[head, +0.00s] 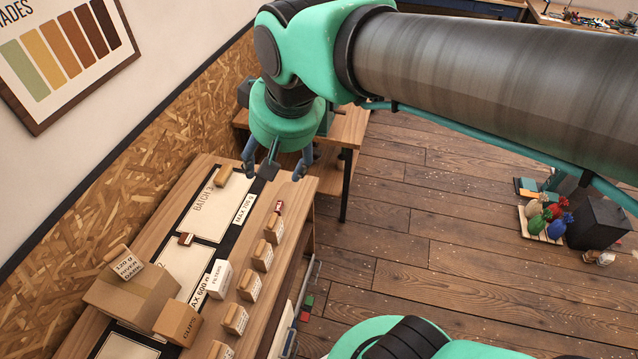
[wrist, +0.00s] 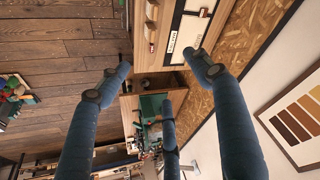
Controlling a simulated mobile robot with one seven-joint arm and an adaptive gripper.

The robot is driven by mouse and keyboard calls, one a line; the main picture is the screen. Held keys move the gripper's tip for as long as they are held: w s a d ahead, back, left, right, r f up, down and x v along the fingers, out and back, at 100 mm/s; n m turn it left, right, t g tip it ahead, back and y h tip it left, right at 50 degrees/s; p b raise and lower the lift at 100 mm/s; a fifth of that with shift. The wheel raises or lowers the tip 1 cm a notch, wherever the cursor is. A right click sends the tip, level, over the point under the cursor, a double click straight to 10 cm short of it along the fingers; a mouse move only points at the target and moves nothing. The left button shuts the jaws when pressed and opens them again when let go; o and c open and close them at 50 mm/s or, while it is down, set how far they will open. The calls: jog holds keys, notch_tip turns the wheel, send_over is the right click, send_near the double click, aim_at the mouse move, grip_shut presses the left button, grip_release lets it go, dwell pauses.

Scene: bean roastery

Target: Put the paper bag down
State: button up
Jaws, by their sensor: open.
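My gripper (head: 275,166) is open and empty above the far end of the wooden table (head: 172,221). In the wrist view its blue fingers (wrist: 160,76) are spread, with nothing held between them. A small tan paper bag (head: 223,174) is on the pale BATCH mat (head: 203,209) near the table's far end, left of and apart from my gripper. Several more labelled paper bags (head: 262,254) stand in a row along the table's right side. Another bag, labelled 120 g (head: 127,265), sits on top of a cardboard box (head: 128,300).
A white FILTERS box (head: 218,279) and a smaller carton (head: 178,323) stand among the bags. A black box (head: 598,222) and colourful sacks (head: 545,216) are on the floor at right. The mat's middle is clear.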

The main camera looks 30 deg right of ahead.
jog(key=s+d+f, duration=0.1)
jog(key=s+d, duration=0.1)
jog(key=s, duration=0.2)
jog(key=s+d+f+t, duration=0.1)
jog(key=s+d, duration=0.2)
jog(key=s, duration=0.2)
jog(key=shift+s+f+m+h, duration=0.15)
jog(key=shift+f+m+h, duration=0.15)
jog(key=shift+f+m, duration=0.1)
notch_tip(320, 180, down, 16)
jog(key=b, duration=1.6)
jog(key=o, duration=0.3)
jog(key=shift+o, duration=0.2)
jog(key=shift+f, duration=0.1)
